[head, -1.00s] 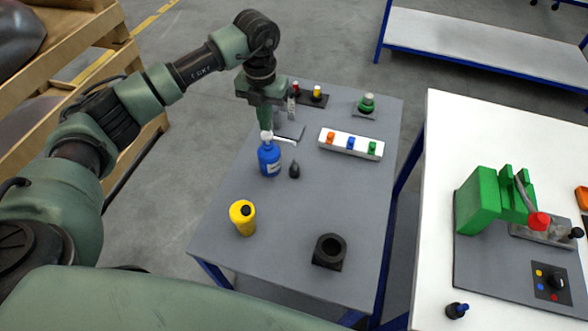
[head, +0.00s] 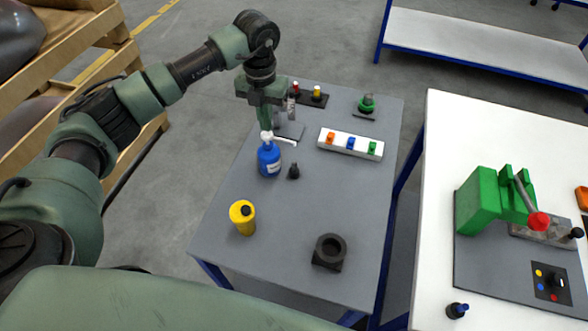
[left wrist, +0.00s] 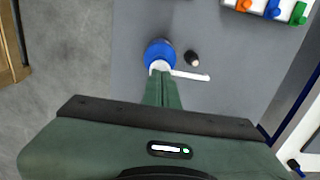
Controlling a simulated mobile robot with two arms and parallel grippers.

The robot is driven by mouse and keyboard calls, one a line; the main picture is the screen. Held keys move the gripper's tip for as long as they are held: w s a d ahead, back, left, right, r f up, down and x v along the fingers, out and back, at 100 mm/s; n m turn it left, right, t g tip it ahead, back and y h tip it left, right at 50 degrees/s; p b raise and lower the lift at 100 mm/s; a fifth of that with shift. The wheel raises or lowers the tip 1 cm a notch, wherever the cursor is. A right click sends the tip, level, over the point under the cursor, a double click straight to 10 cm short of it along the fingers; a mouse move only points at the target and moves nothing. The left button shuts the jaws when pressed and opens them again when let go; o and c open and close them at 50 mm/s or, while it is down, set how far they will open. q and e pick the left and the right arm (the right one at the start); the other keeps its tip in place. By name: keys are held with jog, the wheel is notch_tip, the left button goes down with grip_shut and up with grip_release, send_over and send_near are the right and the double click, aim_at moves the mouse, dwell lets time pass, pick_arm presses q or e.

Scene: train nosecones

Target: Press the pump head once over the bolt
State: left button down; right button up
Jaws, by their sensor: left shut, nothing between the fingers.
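A blue pump bottle (head: 269,160) with a white pump head (head: 267,137) and a spout pointing right stands on the grey table. It also shows in the left wrist view (left wrist: 156,52), where the white spout (left wrist: 190,76) reaches right. A small dark bolt (head: 294,171) stands just right of the bottle, below the spout tip; it also shows in the left wrist view (left wrist: 192,58). My left gripper (head: 265,126) is shut and empty, pointing down with its fingertips at the top of the pump head. Whether they touch is hard to tell. My right gripper is not in view.
A yellow bottle (head: 242,218) and a black ring-shaped block (head: 329,251) stand nearer on the grey table (head: 290,215). A white strip with coloured switches (head: 351,144) lies to the right. A white table (head: 440,180) carries a green press (head: 480,203).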

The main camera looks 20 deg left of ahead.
aim_at(266, 134)
pick_arm(q)
jog(key=shift+f, duration=0.1)
dwell(0.3)
jog(key=shift+f+b, duration=1.15)
jog(key=shift+f, duration=0.35)
jog(key=shift+s, duration=0.1)
jog(key=shift+r+p, duration=0.7)
jog(key=shift+r, duration=0.8)
jog(key=shift+p, duration=0.3)
notch_tip(266, 134, up, 6)
jog(key=p, duration=0.3)
